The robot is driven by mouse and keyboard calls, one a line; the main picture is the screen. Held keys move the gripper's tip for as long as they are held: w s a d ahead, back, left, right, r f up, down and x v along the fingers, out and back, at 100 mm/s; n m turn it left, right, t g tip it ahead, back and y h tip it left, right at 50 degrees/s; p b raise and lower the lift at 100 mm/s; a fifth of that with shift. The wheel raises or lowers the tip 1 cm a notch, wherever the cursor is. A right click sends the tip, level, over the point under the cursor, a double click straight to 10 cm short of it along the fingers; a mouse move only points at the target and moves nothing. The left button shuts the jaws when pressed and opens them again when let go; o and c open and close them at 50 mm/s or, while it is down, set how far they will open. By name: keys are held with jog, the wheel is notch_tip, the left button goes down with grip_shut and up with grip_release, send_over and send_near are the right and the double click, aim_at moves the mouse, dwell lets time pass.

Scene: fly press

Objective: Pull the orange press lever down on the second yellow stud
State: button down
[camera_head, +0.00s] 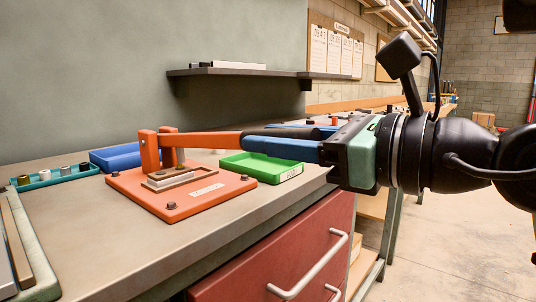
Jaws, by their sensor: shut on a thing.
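The orange press lever (200,139) runs nearly level from the upright posts of the fly press to the right. My gripper (262,137) has blue fingers and comes in from the right, shut on the lever's dark handle end. The orange press base (215,197) lies flat on the bench. A grey block with a brown top plate (180,178) sits on it, below the short ram (180,156). I cannot make out a yellow stud under the ram. A brass-yellow stud (24,181) stands in the teal tray at the left.
The teal tray (48,184) holds several studs. A blue bin (112,159) stands behind the press and a green tray (262,166) to its right. A dark shelf (240,73) hangs above. A red drawer unit (270,255) is below the bench front.

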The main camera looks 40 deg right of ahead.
jog(key=shift+s+f+t+b, duration=0.1)
jog(key=shift+f+t+b, duration=0.6)
jog(key=shift+f+b, duration=1.1)
jog(key=shift+r, duration=0.1)
jog(key=c, duration=0.6)
grip_release()
jog(key=shift+s+d, duration=0.1)
